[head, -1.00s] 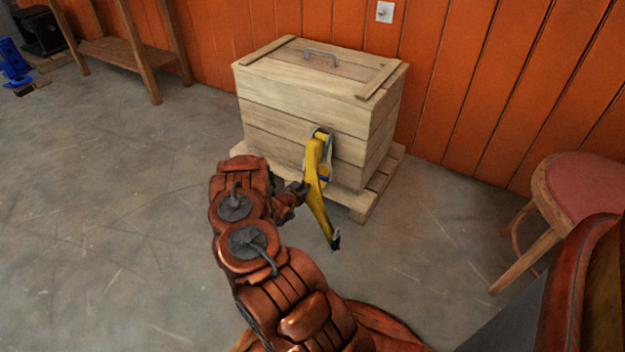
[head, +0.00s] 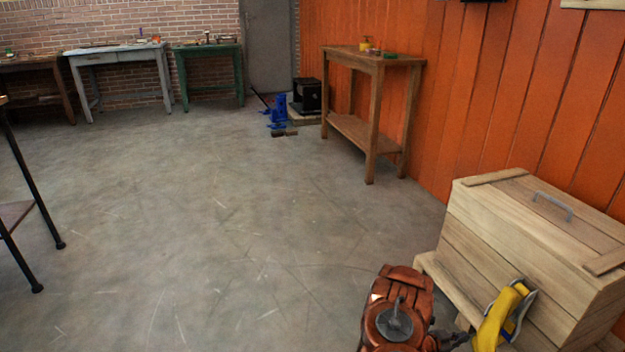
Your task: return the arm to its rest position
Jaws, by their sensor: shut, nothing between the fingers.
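My rust-brown arm (head: 396,315) shows at the bottom edge, right of centre. A dark joint links it to a yellow part (head: 497,322) with a grey edge, which I take to be part of my arm. That yellow part stands in front of the wooden crate (head: 500,235) at the lower right and hides some of its near side. I cannot tell whether it touches the crate. The lower end of the yellow part is cut off by the bottom edge. I see no fingertips.
A wooden side table (head: 372,60) stands against the orange wall (head: 470,90). Blue hand press parts (head: 278,112) and a black box (head: 307,95) are beyond it. Workbenches (head: 120,55) line the brick wall. A dark-legged stand (head: 30,215) is at left. The middle floor is clear.

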